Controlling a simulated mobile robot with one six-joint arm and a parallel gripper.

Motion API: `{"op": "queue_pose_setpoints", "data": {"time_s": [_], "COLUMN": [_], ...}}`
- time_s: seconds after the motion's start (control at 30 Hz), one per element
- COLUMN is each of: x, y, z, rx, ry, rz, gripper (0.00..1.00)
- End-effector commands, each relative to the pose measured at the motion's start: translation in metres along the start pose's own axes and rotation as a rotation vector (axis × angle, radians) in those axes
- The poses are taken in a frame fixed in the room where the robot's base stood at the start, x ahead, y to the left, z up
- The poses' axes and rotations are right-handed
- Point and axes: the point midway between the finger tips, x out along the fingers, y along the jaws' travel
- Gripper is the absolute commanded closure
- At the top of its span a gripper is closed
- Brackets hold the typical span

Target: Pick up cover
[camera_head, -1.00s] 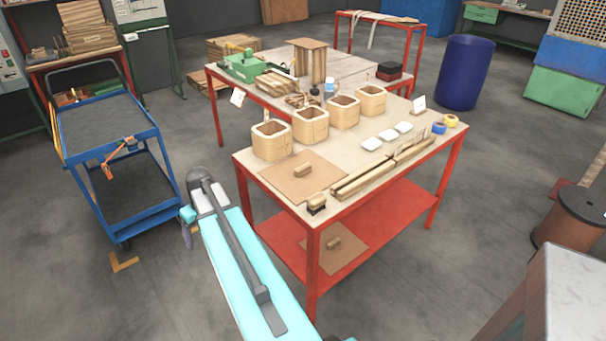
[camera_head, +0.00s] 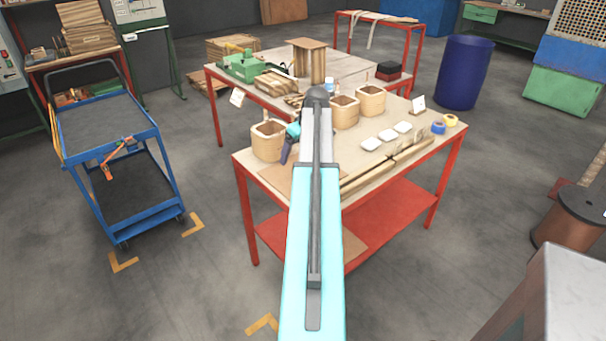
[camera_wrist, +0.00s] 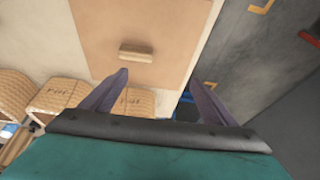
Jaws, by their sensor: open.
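The cover, a flat brown square board (camera_head: 274,177) with a wooden block handle, lies on the near left of the table. In the head view my arm hides its handle and most of the board. In the wrist view the board (camera_wrist: 160,20) lies flat, with its handle (camera_wrist: 136,53) near the middle of its visible part. My gripper (camera_wrist: 160,78) is open and empty above the table. The handle is ahead of the fingertips and slightly left of their middle. In the head view one dark finger of my gripper (camera_head: 288,150) shows beside the arm, above the board.
White pads (camera_head: 371,144), tape rolls (camera_head: 451,120) and long wooden strips (camera_head: 400,158) lie to the right. Another brown board (camera_head: 353,247) lies on the red lower shelf (camera_head: 390,215).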

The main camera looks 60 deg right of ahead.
Motion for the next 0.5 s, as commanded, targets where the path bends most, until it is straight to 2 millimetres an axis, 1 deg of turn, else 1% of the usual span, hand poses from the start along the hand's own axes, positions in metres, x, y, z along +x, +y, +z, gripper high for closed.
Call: {"op": "queue_pose_setpoints", "data": {"time_s": [0.03, 0.1, 0.2, 0.3, 0.5], "x": [-0.012, -0.023, -0.034, -0.039, -0.04], "y": [0.018, 0.032, 0.046, 0.052, 0.052], "z": [0.003, 0.008, 0.013, 0.015, 0.016], "rx": [0.006, 0.007, 0.008, 0.009, 0.008], "ry": [0.009, 0.016, 0.024, 0.027, 0.028], "rz": [0.009, 0.016, 0.023, 0.027, 0.027], "gripper": [0.2, 0.2, 0.2, 0.2, 0.2]}}
